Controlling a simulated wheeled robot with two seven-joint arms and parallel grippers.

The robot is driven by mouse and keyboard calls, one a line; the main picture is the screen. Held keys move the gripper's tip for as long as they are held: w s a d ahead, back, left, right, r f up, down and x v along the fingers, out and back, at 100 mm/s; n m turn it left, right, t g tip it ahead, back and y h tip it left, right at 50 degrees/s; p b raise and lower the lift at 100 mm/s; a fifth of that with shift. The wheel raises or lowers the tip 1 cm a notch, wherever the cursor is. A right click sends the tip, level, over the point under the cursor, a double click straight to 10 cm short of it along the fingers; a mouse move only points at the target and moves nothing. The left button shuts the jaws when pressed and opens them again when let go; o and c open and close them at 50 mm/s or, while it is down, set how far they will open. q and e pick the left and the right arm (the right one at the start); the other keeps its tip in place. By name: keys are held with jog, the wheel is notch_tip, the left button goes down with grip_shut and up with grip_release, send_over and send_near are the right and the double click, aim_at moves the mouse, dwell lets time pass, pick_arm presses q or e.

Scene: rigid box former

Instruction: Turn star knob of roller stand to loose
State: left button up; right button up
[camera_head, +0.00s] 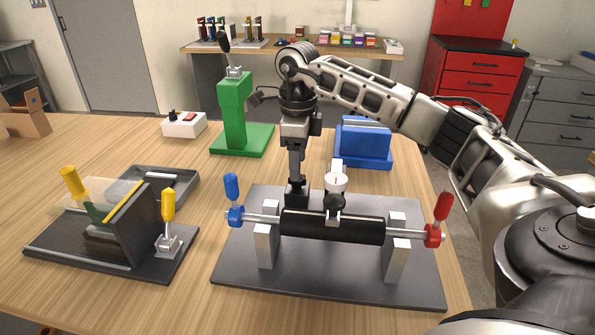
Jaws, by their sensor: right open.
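The roller stand (330,285) is a dark base plate with two light posts. A black roller (320,226) lies across the posts. A blue hub with a blue lever (235,215) is at the left end of its shaft, and a red hub with a red lever (433,236) is at the right end. A white round dial (336,182) with a dark knob-like part (334,202) below it sits behind the roller's middle. I cannot clearly make out a star shape. My right gripper (297,200) points down, open, just behind the roller and left of the dial; its fingertips are partly hidden.
A black fixture with yellow handles (120,235) and a grey tray (160,182) stand at left. A green press (237,120), a white switch box (184,125) and a blue block fixture (364,145) stand behind. Bare wood lies at the front left.

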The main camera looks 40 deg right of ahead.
jog(key=shift+f, duration=1.7)
jog(key=c, duration=1)
jog(key=shift+o, duration=0.2)
